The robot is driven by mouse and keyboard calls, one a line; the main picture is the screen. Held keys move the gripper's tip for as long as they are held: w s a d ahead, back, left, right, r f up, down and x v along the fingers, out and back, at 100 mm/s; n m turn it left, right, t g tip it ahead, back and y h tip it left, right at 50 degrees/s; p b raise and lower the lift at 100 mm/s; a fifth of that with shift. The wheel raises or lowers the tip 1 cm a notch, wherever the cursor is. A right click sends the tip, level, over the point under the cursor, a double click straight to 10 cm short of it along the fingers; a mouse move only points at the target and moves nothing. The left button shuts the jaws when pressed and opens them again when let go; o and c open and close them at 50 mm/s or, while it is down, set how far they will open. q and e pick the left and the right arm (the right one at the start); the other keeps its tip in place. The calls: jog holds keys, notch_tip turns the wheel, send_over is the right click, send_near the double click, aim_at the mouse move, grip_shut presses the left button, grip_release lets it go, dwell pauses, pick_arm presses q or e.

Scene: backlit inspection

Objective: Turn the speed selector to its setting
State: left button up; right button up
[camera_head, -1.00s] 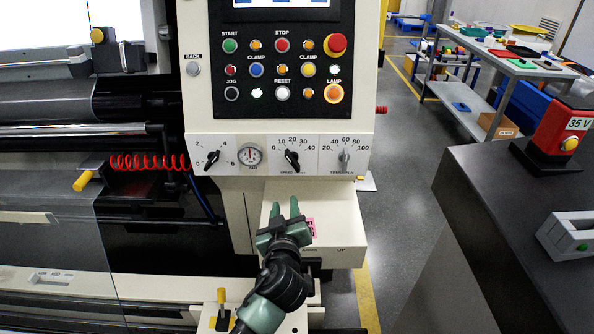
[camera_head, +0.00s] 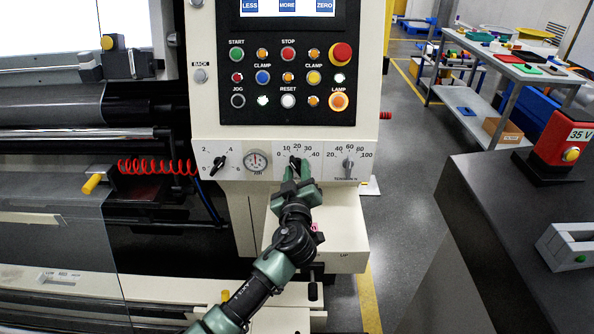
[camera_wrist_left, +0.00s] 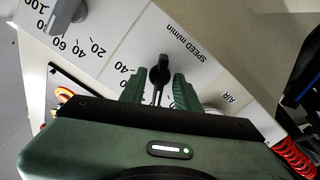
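The speed selector is a black pointer knob (camera_head: 295,162) on a white plate marked 0 to 40. In the left wrist view the knob (camera_wrist_left: 158,72) sits beside the words SPEED m/min. My left gripper (camera_head: 297,170) is at the knob, covering its lower part in the head view. In the left wrist view its two green fingers (camera_wrist_left: 160,85) are apart, one on each side of the knob, with gaps visible. It is open and does not grip the knob. The exact pointer setting is hard to read. My right gripper is not in view.
A tension knob (camera_head: 348,165) sits to the right. Push buttons (camera_head: 288,77) and a red emergency button (camera_head: 341,52) are above. A cream ledge (camera_head: 345,245) juts out below.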

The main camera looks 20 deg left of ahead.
pick_arm(q)
grip_shut()
jog(key=shift+m, duration=0.3)
jog(key=shift+f+m+b, duration=0.1)
jog(key=shift+m+b, duration=0.45)
jog(key=shift+m, duration=0.05)
jog(key=shift+m+b, duration=0.45)
jog(key=shift+m, duration=0.75)
jog(key=m, duration=0.3)
jog(key=shift+m, duration=2.2)
